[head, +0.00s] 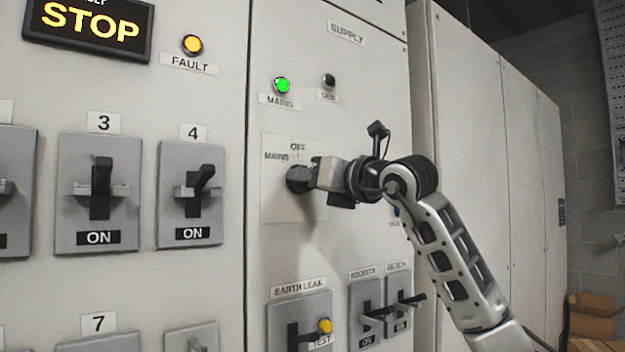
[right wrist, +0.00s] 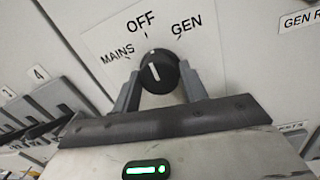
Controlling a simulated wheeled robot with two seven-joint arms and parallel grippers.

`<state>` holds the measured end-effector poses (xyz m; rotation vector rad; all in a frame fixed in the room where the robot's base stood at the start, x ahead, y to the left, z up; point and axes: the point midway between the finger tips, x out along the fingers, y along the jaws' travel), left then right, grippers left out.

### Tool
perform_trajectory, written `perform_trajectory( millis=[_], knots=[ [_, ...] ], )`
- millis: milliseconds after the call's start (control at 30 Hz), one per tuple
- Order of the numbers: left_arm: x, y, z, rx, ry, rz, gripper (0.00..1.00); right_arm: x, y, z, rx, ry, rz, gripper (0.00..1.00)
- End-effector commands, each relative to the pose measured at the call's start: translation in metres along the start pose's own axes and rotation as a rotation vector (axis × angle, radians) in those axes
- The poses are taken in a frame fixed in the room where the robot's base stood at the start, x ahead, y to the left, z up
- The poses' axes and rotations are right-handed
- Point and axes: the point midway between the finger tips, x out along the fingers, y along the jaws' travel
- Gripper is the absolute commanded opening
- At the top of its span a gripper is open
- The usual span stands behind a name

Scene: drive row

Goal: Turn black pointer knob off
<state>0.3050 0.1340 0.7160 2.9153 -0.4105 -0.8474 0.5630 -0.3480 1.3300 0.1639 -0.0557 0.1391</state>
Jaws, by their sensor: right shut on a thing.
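The black pointer knob (right wrist: 165,74) is on the upright cabinet panel in the right wrist view. Its white line leans slightly up and left, roughly toward the OFF label (right wrist: 141,22). The MAINS label (right wrist: 118,54) is to its left and the GEN label (right wrist: 187,26) to its upper right. The knob also shows in the head view (head: 298,180), mostly covered by my gripper. My right gripper (right wrist: 160,82) is shut on the knob, one finger on each side. It also shows in the head view (head: 312,176). My left gripper is out of view.
Above the knob, the green MAINS lamp (head: 282,85) is lit and the GEN lamp (head: 328,81) is dark. Below are the earth leak switch (head: 300,310) with its yellow test button and two smaller switches. Numbered breakers, including breaker 4 (head: 190,232), stand to the left.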

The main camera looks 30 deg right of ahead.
Motion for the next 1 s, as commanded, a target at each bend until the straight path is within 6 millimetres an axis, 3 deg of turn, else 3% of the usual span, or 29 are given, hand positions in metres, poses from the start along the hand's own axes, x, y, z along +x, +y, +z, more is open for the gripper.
perform_trajectory(
  millis=[133,167,200,233,633,767,1000],
  knots=[
    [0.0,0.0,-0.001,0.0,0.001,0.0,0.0,0.0,0.0,0.0,0.0,0.001,0.001,0.2],
    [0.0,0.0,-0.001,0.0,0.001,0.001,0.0,0.0,0.0,0.0,0.0,0.001,0.001,0.51],
    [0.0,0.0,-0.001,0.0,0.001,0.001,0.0,0.0,0.0,0.0,-0.001,0.001,0.001,0.62],
    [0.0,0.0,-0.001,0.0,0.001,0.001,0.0,0.0,0.0,0.0,-0.001,0.001,0.0,0.65],
    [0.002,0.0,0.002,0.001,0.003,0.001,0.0,-0.01,-0.001,-0.001,-0.003,-0.002,0.0,0.65],
    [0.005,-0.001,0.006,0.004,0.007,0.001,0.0,-0.033,-0.001,-0.002,-0.005,-0.003,-0.002,0.65],
    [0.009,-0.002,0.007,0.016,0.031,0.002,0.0,-0.092,-0.002,-0.003,-0.005,-0.002,-0.003,0.65]
  ],
)
